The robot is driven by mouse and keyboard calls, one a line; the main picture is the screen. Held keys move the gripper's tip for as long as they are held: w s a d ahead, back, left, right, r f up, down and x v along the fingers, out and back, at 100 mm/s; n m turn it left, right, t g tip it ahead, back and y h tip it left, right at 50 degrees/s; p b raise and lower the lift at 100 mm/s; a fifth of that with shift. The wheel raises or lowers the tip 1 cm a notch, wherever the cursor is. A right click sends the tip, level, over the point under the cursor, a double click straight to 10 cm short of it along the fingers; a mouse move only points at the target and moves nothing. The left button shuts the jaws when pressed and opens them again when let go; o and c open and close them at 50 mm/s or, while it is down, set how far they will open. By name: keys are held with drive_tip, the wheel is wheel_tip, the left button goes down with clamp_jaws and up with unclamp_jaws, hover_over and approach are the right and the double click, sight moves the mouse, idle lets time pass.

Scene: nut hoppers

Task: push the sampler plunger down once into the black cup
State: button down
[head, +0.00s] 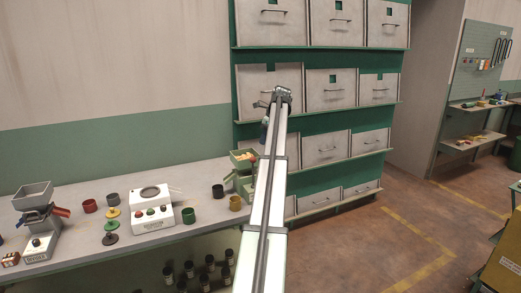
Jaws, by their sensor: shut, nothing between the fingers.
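A green hopper station (243,184) with tan nuts in its top tray stands at the right end of the bench, partly hidden behind my arm. I cannot make out the sampler plunger. A black cup (217,191) stands upright on the bench just left of the station. My gripper (263,143) hangs from the far end of my arm, small and partly hidden, near the upper right of the station. It is shut and empty. I cannot tell whether it touches anything.
A mustard cup (235,203), a green cup (188,215) and a red cup (89,205) stand on the bench. Drawers (325,147) rise behind my arm.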

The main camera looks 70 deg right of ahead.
drive_tip(key=shift+v, duration=1.55)
